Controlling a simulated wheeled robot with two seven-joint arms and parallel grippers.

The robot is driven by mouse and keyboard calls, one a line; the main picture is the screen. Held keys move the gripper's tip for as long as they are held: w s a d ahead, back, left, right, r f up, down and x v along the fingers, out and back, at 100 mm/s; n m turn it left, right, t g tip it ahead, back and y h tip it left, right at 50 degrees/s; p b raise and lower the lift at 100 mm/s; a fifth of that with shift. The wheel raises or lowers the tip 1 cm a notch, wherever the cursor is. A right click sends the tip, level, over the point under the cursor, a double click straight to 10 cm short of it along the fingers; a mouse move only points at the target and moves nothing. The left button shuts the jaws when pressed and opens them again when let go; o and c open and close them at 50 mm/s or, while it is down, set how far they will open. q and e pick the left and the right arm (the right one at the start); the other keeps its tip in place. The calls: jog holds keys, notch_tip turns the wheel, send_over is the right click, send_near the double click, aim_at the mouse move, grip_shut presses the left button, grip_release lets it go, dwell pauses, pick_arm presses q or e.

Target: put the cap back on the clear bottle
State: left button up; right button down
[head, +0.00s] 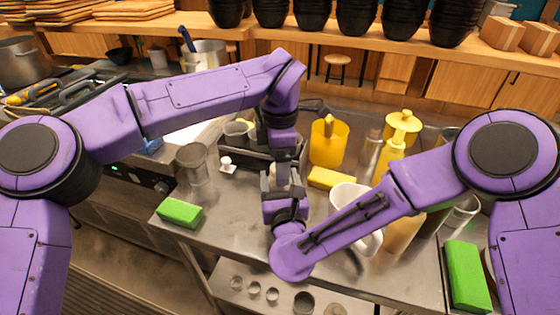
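My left gripper (283,157) points down from above at the middle of the counter. My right gripper (282,182) points up just below it, and the two nearly meet. Something pale grey shows between them, but it is too small and covered to tell as bottle or cap. Whether either gripper is open or shut is not clear. A small white knobbed piece (227,164), possibly a cap, lies on the counter to the left. A clear, bottle-like vessel (370,152) stands to the right, behind the yellow bottle, partly hidden.
A clear tumbler (192,165) and green sponge (180,212) stand left on the steel counter. A dark caddy (245,151) is behind the grippers. A yellow jug (328,143), yellow sponge (331,178), white pitcher (345,196) and yellow bottle (390,158) crowd the right.

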jog(key=shift+c, duration=0.6)
grip_release()
pick_arm(q)
notch_tip(320, 180, up, 12)
notch_tip(320, 180, down, 3)
jog(key=b, duration=0.3)
jog(key=shift+f, duration=0.1)
pick_arm(e)
jog(key=s+d, duration=0.1)
jog(key=s, duration=0.9)
jog(key=shift+s+d, duration=0.2)
jog(key=shift+s, duration=0.05)
